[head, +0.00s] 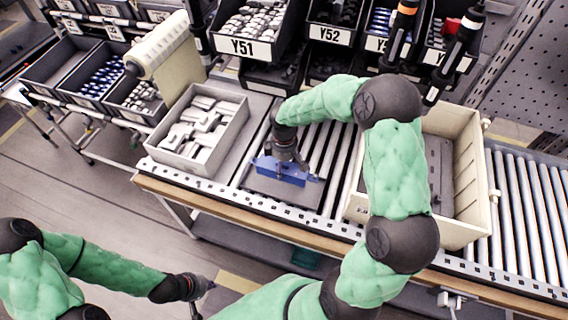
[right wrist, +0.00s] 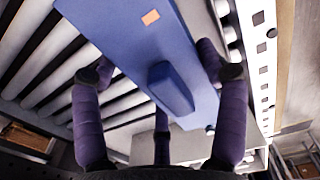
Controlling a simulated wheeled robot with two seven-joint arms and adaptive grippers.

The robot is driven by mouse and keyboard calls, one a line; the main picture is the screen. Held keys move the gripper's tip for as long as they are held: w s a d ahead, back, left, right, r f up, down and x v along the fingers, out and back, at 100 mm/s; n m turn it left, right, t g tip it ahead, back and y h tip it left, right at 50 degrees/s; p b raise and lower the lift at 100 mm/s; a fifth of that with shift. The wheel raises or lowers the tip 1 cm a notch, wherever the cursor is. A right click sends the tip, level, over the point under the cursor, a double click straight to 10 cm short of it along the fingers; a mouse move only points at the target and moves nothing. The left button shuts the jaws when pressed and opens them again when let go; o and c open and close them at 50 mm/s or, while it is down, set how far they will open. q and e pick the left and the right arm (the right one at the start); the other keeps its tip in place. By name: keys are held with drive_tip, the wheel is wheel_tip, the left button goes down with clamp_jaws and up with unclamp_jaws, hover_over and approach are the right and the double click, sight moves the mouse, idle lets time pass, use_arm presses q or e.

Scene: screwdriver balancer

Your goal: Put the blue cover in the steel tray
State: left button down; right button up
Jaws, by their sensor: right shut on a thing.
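The blue cover (head: 268,167) is a long flat plate held by my right gripper (head: 284,158) over the roller conveyor. In the right wrist view the cover (right wrist: 185,45) has a raised blue block in its middle and a small orange square. Fingers of my right gripper (right wrist: 163,78) stand at both long sides of the cover. A flat grey tray-like surface (head: 285,192), which seems to be the steel tray, lies under the cover; I cannot tell whether they touch. My left gripper (head: 200,286) is low at the left, away from the conveyor, its fingers too small to read.
A beige box (head: 158,149) of white parts stands left of the cover. A larger beige bin (head: 468,190) stands to the right, partly behind my right arm. Screwdrivers (head: 398,35) hang above. Bare rollers (head: 530,205) lie at the far right.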

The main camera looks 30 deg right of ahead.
drive_tip(key=shift+f+b, duration=1.85)
drive_tip(key=shift+f, duration=1.3)
drive_tip(key=o, duration=1.6)
drive_tip(key=shift+r, duration=0.1)
wheel_tip(320, 180, up, 12)
drive_tip(key=shift+f, duration=0.1)
